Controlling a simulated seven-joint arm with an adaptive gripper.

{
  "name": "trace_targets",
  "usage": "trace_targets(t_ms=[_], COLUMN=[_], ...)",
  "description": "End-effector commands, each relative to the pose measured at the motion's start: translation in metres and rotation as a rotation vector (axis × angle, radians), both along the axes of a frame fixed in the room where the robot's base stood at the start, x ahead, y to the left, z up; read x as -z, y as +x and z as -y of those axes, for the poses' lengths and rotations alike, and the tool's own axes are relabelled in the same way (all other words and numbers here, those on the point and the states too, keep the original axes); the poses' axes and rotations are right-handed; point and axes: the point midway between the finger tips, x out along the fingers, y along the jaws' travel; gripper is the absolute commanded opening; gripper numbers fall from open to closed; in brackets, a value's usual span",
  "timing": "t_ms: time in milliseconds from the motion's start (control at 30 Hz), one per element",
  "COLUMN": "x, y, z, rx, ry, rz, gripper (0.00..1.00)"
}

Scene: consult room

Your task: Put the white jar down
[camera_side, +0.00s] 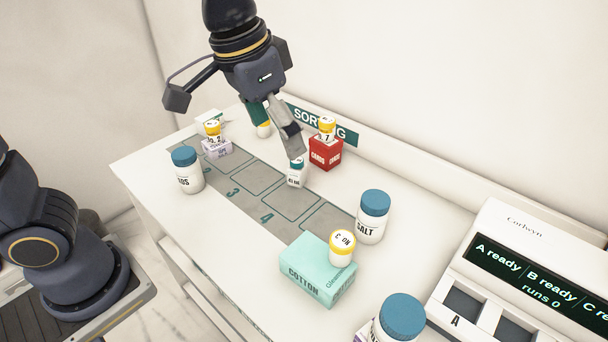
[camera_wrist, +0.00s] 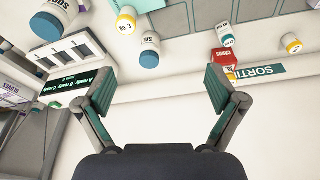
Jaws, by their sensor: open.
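Several white jars stand on the white table, so I cannot be sure which one the task means. A small white jar with a teal lid (camera_side: 296,177) stands upright by the far edge of the grey numbered strip, just below one fingertip in the side view. My gripper (camera_side: 279,142) is above the table. In the wrist view, my gripper (camera_wrist: 160,84) has its fingers wide apart with nothing between them.
A red box (camera_side: 326,153) with a yellow-capped jar stands behind the small jar. A teal COTTON box (camera_side: 312,278) bears another yellow-capped jar (camera_side: 342,250). A machine (camera_side: 530,270) with a display is at right. The strip's middle squares (camera_side: 258,180) are bare.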

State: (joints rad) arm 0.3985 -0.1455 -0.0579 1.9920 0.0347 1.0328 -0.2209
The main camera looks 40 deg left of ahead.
Motion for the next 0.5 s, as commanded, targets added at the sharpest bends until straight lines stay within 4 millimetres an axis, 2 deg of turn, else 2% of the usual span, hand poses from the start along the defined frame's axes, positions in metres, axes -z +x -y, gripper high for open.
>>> trace_targets(t_ms=[33,100,200,333,500], x=[-0.005,-0.005,0.003,0.015,0.022], y=[-0.014,-0.035,-0.064,-0.089,-0.099], z=[-0.034,-0.071,-0.108,-0.132,-0.141], rx=[-0.054,-0.11,-0.176,-0.233,-0.254], ry=[-0.011,-0.016,-0.018,-0.016,-0.013], rz=[0.043,0.093,0.156,0.207,0.229], gripper=[0.94,0.94,0.94,0.94,0.94])
